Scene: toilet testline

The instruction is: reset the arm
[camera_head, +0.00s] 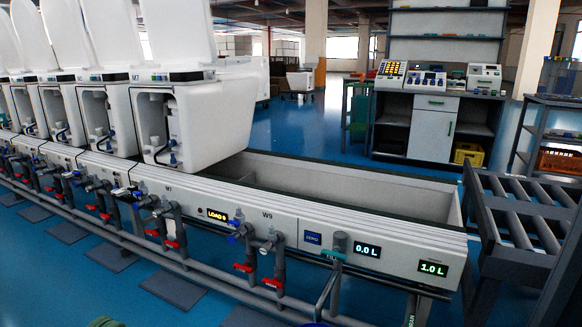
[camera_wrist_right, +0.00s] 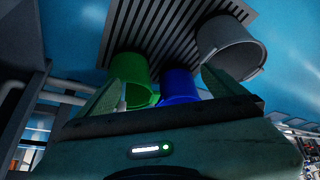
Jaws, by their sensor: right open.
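My right gripper (camera_wrist_right: 166,88) shows in the right wrist view, with its two fingers spread apart and nothing between them that I can see gripped. Beyond the fingers are a green bucket (camera_wrist_right: 138,78), a blue bucket (camera_wrist_right: 179,84) and a grey bucket (camera_wrist_right: 230,48). The gripper body hides part of the green and blue buckets. Neither of my grippers shows in the head view, and my left gripper is in no view.
A long test bench (camera_head: 330,237) with taps and red-handled valves crosses the head view. Several white toilets (camera_head: 208,115) stand on its left part. A roller conveyor (camera_head: 520,210) stands at right. The buckets are by a slatted grate (camera_wrist_right: 150,28). Blue floor is open behind.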

